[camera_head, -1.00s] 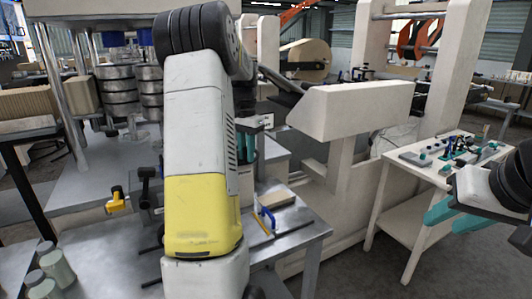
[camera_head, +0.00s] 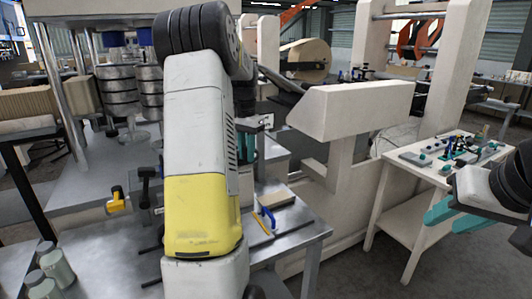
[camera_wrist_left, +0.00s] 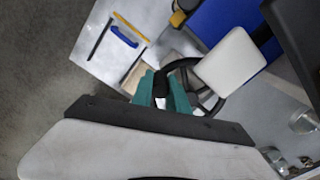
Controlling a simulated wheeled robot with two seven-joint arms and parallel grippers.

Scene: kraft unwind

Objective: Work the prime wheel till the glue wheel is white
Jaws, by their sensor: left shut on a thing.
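A black spoked handwheel (camera_wrist_left: 203,72), which looks like the prime wheel, shows in the left wrist view. My left gripper (camera_wrist_left: 163,82), with teal fingers, is shut on its rim. A white, rounded block (camera_wrist_left: 230,67) covers part of the wheel. In the head view my left arm hides the wheel and most of the left gripper; a bit of its teal fingers (camera_head: 247,147) shows beside the forearm. My right gripper (camera_head: 457,214) is open and empty at the right edge, in front of the small white table. I cannot make out the glue wheel in either view.
A steel bench (camera_head: 290,238) holds a blue-handled tool (camera_head: 267,217) and a light block (camera_head: 277,199). A white table (camera_head: 405,192) with small teal and black parts stands at right. A large cream machine frame (camera_head: 350,112) stands behind. Grey-green canisters (camera_head: 57,268) stand at lower left.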

